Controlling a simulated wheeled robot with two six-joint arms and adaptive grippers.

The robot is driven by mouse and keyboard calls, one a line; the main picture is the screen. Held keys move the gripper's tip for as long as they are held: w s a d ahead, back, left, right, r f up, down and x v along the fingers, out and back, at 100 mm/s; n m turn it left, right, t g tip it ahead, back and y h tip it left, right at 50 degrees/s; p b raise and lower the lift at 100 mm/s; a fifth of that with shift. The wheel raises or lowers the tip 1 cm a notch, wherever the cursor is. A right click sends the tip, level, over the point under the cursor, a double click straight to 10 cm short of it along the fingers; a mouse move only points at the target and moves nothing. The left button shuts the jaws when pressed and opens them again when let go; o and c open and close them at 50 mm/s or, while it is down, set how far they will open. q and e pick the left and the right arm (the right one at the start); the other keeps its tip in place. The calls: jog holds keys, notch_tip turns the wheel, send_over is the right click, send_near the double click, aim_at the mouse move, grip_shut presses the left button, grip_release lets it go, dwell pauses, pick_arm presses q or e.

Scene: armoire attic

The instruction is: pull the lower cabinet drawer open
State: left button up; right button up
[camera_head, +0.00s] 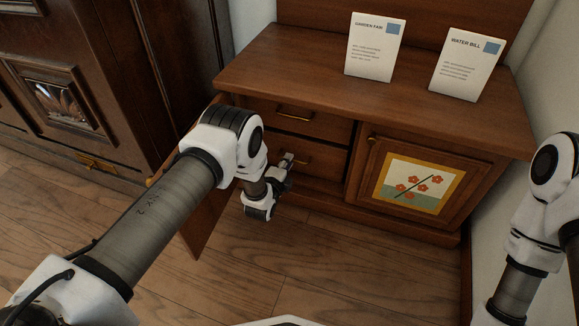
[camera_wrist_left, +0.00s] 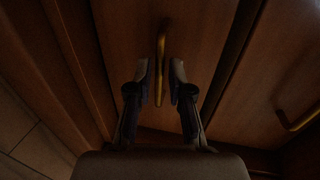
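The wooden cabinet (camera_head: 385,118) has two stacked drawers on its left side. The lower drawer (camera_head: 322,165) looks shut, and its brass handle (camera_wrist_left: 160,68) is partly hidden by my gripper in the head view. My left gripper (camera_head: 287,163) is in front of the lower drawer. In the left wrist view its fingers (camera_wrist_left: 161,82) are apart, one on each side of the handle, with a gap visible to either side. The upper drawer's brass handle (camera_head: 295,113) is clear above. My right gripper is outside the views.
An open cabinet door (camera_head: 208,222) stands out left of the drawers, beside my left arm. A shut door with a flower picture (camera_head: 418,184) is on the right. Two cards (camera_head: 374,48) (camera_head: 466,64) stand on top. The floor (camera_head: 350,262) in front is clear.

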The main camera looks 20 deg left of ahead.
pick_arm(q)
jog(key=shift+w+f, duration=0.4)
jog(key=shift+w, duration=0.3)
jog(key=shift+w+r+b, duration=0.1)
jog(key=shift+w+b, duration=0.25)
jog(key=shift+w, duration=0.05)
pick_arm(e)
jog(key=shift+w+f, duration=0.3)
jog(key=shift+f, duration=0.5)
pick_arm(q)
jog(key=shift+c, duration=0.4)
grip_shut()
jog(key=shift+s, duration=0.1)
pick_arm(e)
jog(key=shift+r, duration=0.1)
